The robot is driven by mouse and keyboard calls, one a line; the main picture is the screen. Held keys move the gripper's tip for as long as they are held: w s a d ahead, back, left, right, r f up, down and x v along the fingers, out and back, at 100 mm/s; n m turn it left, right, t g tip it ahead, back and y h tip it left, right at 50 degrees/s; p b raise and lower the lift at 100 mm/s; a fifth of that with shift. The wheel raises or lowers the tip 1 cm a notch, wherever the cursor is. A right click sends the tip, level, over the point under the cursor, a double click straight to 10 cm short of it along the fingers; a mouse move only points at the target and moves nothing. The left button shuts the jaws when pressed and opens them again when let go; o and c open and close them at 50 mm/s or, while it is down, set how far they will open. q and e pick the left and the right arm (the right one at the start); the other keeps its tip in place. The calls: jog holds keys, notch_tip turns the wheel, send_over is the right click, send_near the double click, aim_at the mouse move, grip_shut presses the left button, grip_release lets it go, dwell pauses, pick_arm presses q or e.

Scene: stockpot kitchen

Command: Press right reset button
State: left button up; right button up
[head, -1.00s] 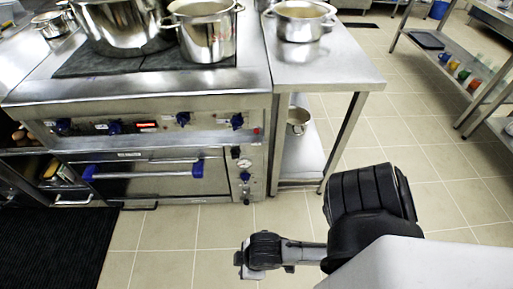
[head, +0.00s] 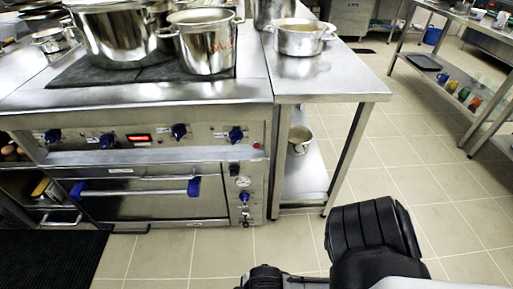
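The steel stove's front panel (head: 105,145) carries several blue knobs and a red-lit display (head: 138,138). A small red button-like spot (head: 256,146) sits at the panel's right end, right of the rightmost upper knob (head: 236,134). Below it are a dark fitting (head: 234,168), a round gauge (head: 243,182) and another blue knob (head: 244,197). I cannot read which control is the reset button. My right gripper (head: 262,279) is at the bottom edge, low in front of the stove and apart from it; its fingers are mostly cut off. My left gripper is not in view.
Large pots (head: 207,45) stand on the stove. A steel side table (head: 325,80) at its right holds a wide pot (head: 300,40), with a small pot (head: 300,140) on its lower shelf. Tiled floor (head: 285,240) is clear before the stove.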

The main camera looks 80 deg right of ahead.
grip_shut()
dwell(1.5)
